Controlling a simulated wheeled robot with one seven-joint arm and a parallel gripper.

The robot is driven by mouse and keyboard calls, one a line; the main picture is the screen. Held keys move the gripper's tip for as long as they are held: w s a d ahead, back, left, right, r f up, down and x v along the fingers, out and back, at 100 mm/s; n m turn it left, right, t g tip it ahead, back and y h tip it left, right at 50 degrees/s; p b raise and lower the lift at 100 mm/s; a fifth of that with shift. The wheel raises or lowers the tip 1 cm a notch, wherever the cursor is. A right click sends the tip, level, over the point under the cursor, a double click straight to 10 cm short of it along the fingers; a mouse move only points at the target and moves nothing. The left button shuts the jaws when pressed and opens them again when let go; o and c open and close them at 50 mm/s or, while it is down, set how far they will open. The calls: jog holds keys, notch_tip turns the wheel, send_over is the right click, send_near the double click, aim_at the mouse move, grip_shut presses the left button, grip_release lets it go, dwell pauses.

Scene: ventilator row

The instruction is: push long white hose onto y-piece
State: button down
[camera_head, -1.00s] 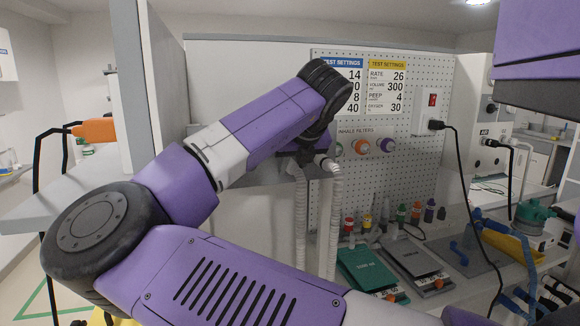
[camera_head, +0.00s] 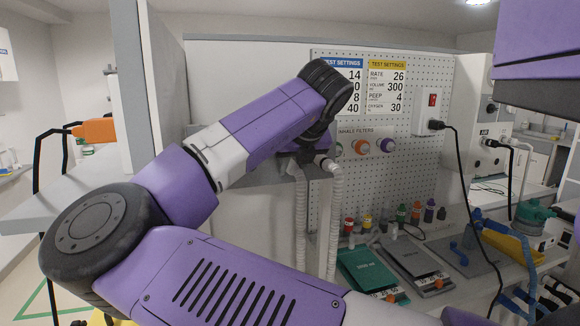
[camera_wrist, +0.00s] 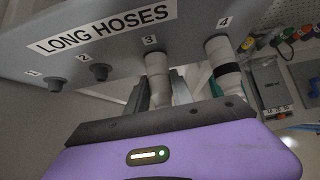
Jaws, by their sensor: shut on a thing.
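A long white corrugated hose (camera_head: 300,215) hangs under the rack, and a second one (camera_head: 335,225) hangs to its right. In the wrist view, the hose cuff (camera_wrist: 157,66) at peg 3 is pale and plain, and the hose cuff (camera_wrist: 226,72) at peg 4 has a black band. My gripper (camera_wrist: 160,92) is shut on the peg 3 hose just below its cuff; the cuff still meets the peg. In the head view my gripper (camera_head: 302,160) is mostly hidden by my wrist. I cannot make out the y-piece in either view.
The rack (camera_wrist: 60,62) labelled "LONG HOSES" has bare pegs 1 (camera_wrist: 54,84) and 2 (camera_wrist: 100,72). A pegboard (camera_head: 400,150) stands behind. The bench to the right holds a green scale (camera_head: 368,270), a grey scale (camera_head: 412,262), small bottles and black cables.

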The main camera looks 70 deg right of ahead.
jog(key=shift+s+a, duration=0.15)
jog(key=shift+a, duration=0.05)
jog(key=shift+s+a+p, duration=0.3)
jog(key=shift+s+a, duration=1.2)
jog(key=shift+a, duration=0.2)
